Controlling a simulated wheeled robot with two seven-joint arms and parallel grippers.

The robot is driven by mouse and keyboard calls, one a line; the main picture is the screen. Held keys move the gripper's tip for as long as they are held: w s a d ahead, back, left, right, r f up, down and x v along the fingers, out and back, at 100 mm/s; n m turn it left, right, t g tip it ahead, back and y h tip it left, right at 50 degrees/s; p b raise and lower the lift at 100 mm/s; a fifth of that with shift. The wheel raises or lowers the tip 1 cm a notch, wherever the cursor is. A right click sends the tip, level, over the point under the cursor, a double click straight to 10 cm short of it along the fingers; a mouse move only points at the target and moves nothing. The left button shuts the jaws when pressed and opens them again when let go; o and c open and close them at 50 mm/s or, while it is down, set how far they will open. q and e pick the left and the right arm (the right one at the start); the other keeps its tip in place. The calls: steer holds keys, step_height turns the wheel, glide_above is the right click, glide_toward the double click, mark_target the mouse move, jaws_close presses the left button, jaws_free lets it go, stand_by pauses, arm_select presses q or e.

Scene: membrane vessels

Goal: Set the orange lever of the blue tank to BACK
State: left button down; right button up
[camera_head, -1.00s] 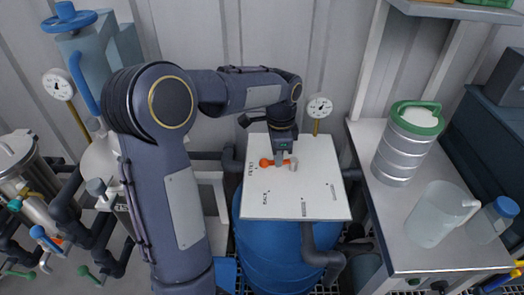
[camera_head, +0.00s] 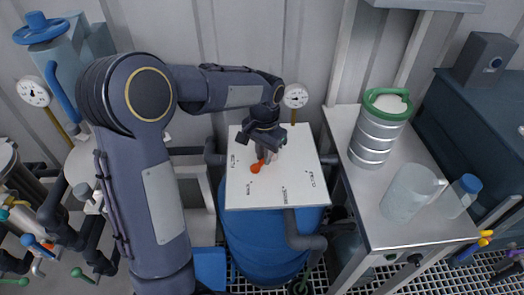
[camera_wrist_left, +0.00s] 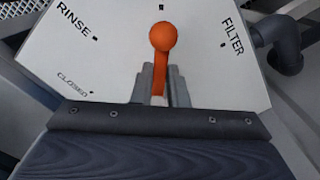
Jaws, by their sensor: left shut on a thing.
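The orange lever (camera_head: 256,167) sits on the white panel (camera_head: 300,160) on top of the blue tank (camera_head: 258,248). In the head view its knob points down and to the left. In the left wrist view the lever (camera_wrist_left: 162,38) points up at a mark between RINSE and FILTER, whose label is out of view. My left gripper (camera_head: 268,155) is shut on the lever, and its fingers (camera_wrist_left: 160,86) lie on both sides of the lever's arm. CLOSED shows at the wrist view's left. My right gripper is not in view.
A gauge (camera_head: 295,96) stands behind the panel. To the right, a metal table (camera_head: 400,232) holds a green-lidded canister (camera_head: 375,135), a clear jug (camera_head: 408,195) and a blue-capped bottle (camera_head: 458,197). A grey-blue vessel (camera_head: 72,60) and pipes stand at the left.

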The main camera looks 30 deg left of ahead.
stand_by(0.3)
arm_select(q)
steer(key=c, duration=1.4)
jaws_free()
steer(key=shift+c, duration=0.2)
step_height(320, 180, up, 8)
steer(key=shift+p, duration=0.4)
